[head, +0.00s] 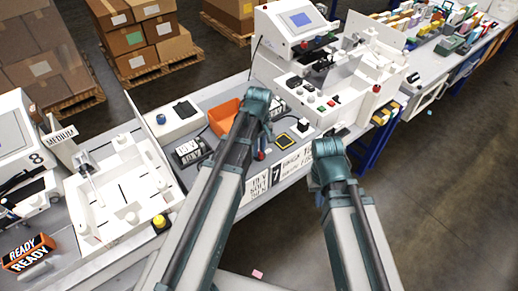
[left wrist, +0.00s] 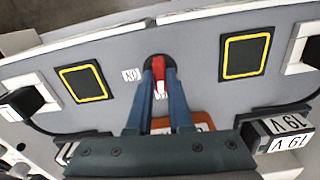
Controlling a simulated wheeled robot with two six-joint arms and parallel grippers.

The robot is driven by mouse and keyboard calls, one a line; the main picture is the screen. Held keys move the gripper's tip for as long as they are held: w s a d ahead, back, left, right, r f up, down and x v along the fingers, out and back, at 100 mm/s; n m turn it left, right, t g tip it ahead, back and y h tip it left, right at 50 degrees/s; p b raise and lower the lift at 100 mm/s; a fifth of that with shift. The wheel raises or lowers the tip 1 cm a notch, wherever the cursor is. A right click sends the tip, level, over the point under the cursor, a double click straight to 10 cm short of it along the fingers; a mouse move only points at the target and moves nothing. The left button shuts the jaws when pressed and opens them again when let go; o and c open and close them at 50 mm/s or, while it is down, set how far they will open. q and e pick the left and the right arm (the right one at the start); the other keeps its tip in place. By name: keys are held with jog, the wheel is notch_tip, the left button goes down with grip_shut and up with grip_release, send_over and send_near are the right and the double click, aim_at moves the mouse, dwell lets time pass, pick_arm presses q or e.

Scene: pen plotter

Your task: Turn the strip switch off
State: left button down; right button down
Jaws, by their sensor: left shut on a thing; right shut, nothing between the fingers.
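A red lever (left wrist: 158,66) stands on a round dark base in the grey panel in the left wrist view; it looks like the strip switch. Small white labels lie beside it, too small to read. My left gripper (left wrist: 160,80) is shut on the lever, a finger on each side. In the head view a bit of the red lever (head: 261,155) shows beside my left gripper (head: 264,135), whose arm hides much around it. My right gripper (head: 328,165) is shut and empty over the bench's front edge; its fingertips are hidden.
Yellow-bordered black pads (left wrist: 83,82) (left wrist: 245,56) flank the lever. A white machine (head: 330,85) stands behind. Open floor (head: 440,190) lies at right.

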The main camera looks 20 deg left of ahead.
pick_arm(q)
jog(key=shift+n, duration=0.6)
jog(key=c, duration=0.8)
grip_release()
notch_tip(320, 180, up, 14)
jog(key=p, duration=1.4)
jog(key=shift+f, duration=0.1)
